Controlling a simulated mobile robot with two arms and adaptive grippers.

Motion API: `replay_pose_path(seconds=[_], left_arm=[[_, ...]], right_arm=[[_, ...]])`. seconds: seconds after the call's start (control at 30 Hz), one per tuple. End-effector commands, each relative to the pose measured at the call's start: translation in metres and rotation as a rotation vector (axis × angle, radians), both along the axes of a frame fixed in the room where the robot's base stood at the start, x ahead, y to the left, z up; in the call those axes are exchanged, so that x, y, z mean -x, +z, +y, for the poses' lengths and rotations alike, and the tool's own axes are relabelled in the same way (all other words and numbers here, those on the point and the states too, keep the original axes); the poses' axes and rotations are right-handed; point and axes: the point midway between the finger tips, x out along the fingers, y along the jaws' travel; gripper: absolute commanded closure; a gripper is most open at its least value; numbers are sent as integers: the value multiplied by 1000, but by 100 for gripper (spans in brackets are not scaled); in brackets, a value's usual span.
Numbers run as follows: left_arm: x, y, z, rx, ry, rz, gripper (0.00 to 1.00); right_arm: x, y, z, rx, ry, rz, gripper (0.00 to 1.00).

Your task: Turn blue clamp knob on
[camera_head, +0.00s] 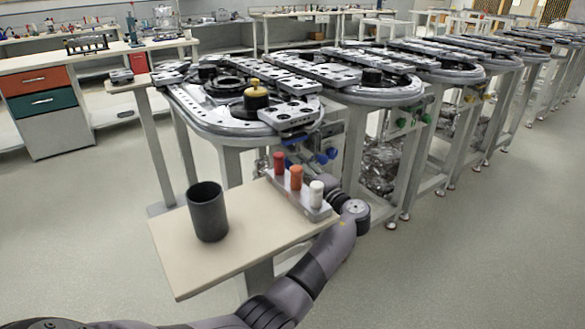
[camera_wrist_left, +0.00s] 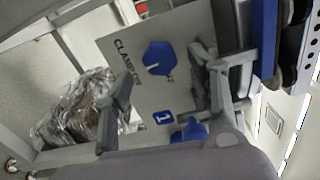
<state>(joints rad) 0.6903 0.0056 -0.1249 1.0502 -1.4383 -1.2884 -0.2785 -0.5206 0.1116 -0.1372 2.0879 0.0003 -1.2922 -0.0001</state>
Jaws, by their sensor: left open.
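The blue clamp knob (camera_wrist_left: 158,58) sits on a grey panel (camera_wrist_left: 128,38) marked with "CLAMP" lettering in the left wrist view. It has a pale mark on its face. My left gripper (camera_wrist_left: 160,68) is open, with one finger on each side of the knob in the picture; contact cannot be told. A second blue knob (camera_wrist_left: 190,130) lies lower, near the right finger. In the head view, blue knobs (camera_head: 327,156) show at the end of the nearest track table. My left gripper (camera_head: 310,178) is near them, partly hidden behind the cylinder block.
A beige side table (camera_head: 190,270) carries a dark cup (camera_head: 207,212) and a metal block (camera_head: 318,210) with red, orange and white cylinders, close to my left arm. The ring track (camera_head: 225,128) stands behind. Open floor (camera_head: 480,240) lies to the right.

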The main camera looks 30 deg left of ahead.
Motion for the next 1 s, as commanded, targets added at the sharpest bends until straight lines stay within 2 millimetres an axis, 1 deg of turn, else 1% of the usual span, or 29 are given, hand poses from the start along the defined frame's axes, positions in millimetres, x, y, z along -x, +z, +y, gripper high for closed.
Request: replay_pose_path(seconds=[0.03,0.2,0.3,0.4,0.57,1.0], left_arm=[[4,-1,-12,1,-3,1,48],[18,-1,-45,3,-3,0,48],[25,-1,-61,2,-2,1,48],[29,0,-71,1,-2,1,48],[32,0,-79,0,0,0,48],[34,-1,-80,11,-10,-19,48]], right_arm=[[0,0,0,0,0,1,60],[0,0,0,0,0,1,60],[0,0,0,1,0,1,60],[0,0,0,0,0,2,60],[0,0,0,1,0,2,60],[1,-1,0,0,-1,3,60]])
